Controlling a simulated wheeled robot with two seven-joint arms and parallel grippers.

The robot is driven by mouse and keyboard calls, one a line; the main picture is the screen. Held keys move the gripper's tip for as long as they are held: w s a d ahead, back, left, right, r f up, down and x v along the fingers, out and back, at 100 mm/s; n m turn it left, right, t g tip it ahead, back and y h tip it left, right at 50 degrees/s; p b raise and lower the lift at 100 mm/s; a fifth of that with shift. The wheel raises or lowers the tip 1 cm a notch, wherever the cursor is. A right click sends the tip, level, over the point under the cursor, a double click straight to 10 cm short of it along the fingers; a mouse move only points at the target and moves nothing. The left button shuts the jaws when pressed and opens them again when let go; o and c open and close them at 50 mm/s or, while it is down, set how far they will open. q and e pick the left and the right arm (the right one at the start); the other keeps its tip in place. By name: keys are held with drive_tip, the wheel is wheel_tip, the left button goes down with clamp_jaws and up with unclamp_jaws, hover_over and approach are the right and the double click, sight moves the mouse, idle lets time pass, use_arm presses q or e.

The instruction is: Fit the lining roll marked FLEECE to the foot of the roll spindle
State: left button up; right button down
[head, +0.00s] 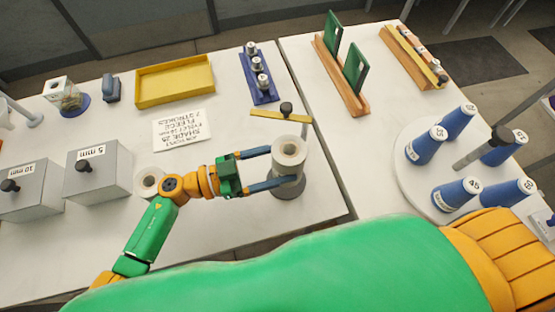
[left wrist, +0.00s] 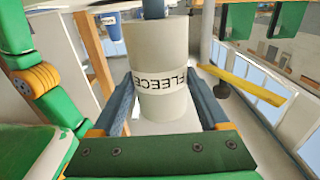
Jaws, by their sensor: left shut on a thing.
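My left gripper (head: 277,169) is shut on the roll marked FLEECE (head: 289,152), a pale upright cylinder with a hole in its top. In the left wrist view the roll (left wrist: 158,60) sits between the two fingers, and its label appears upside down. A grey round base (head: 290,190) shows below the roll in the head view. A dark post (left wrist: 153,8) shows at the roll's upper end in the left wrist view. I cannot tell how far the roll sits down on the spindle. My right gripper is not in view.
A yellow bar (head: 280,117) with a black knob lies just behind the roll. Another pale roll (head: 147,180) stands by my left wrist. Grey boxes (head: 97,172), a yellow tray (head: 175,83) and a blue rack (head: 258,75) surround a printed sheet (head: 183,130). Blue cones stand on a turntable (head: 408,180) at right.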

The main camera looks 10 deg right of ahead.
sight(273, 157)
use_arm(q)
drive_tip(key=shift+f+b, duration=0.6)
drive_tip(key=shift+f, duration=0.2)
drive_tip(key=o, duration=1.4)
wheel_tip(273, 157, up, 5)
drive_tip(key=p, duration=0.5)
drive_tip(key=shift+r+p, duration=0.15)
drive_tip(key=shift+p, duration=0.25)
